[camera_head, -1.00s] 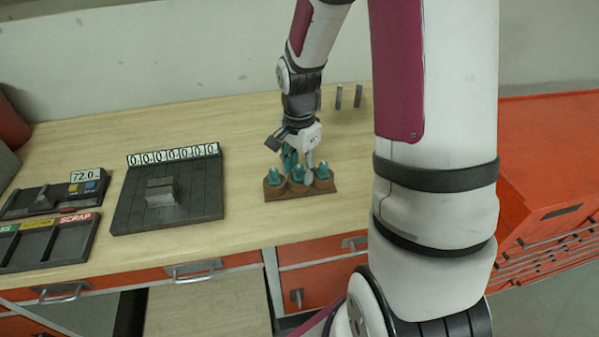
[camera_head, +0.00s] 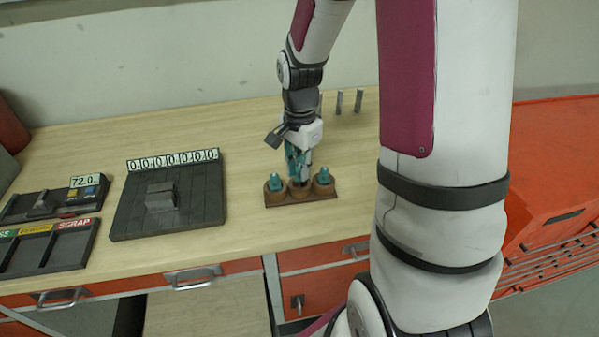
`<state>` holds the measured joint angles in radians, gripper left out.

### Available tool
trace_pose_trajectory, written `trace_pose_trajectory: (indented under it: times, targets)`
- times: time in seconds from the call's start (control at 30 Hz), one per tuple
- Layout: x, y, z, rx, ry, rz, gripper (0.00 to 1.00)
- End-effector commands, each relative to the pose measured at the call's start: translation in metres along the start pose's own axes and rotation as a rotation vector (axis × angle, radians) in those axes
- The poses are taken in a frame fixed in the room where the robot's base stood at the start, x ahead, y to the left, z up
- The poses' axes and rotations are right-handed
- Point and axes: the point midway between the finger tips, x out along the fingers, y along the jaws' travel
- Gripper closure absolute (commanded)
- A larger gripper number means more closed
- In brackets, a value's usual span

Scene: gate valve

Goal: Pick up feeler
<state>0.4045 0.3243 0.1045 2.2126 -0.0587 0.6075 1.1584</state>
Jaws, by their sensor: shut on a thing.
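A small wooden rack (camera_head: 283,202) stands on the bench, with round sockets holding teal pieces. The left teal piece (camera_head: 274,182) and the right teal piece (camera_head: 323,176) stand upright in it. My gripper (camera_head: 299,178) points down over the middle socket and is shut on the middle teal piece. The fingers hide most of that piece, and I cannot tell whether it is clear of its socket. I cannot tell by looks which piece is the feeler.
Small grey posts (camera_head: 358,101) stand behind my gripper. A dark plate (camera_head: 205,205) with a grey block (camera_head: 160,196) and a counter strip lies to the left. Further left are a gauge reading 72.0 (camera_head: 84,181) and a labelled sorting tray (camera_head: 67,245). Bare bench lies between plate and rack.

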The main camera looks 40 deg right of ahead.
Motion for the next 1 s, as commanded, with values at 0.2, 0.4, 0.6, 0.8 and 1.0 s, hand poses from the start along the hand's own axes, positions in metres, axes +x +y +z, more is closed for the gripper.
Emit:
trace_pose_trajectory:
  times: [0.2, 0.4, 0.6, 0.8, 1.0]
  targets:
    - [-0.018, 0.024, 0.004, 0.001, 0.001, 0.0, 1.0]
    - [-0.022, 0.066, 0.011, 0.003, 0.001, -0.002, 1.0]
    - [-0.025, 0.101, 0.018, 0.002, 0.0, -0.001, 1.0]
    - [-0.028, 0.13, 0.023, 0.002, 0.0, -0.001, 1.0]
    - [-0.032, 0.138, 0.024, -0.001, -0.002, 0.002, 1.0]
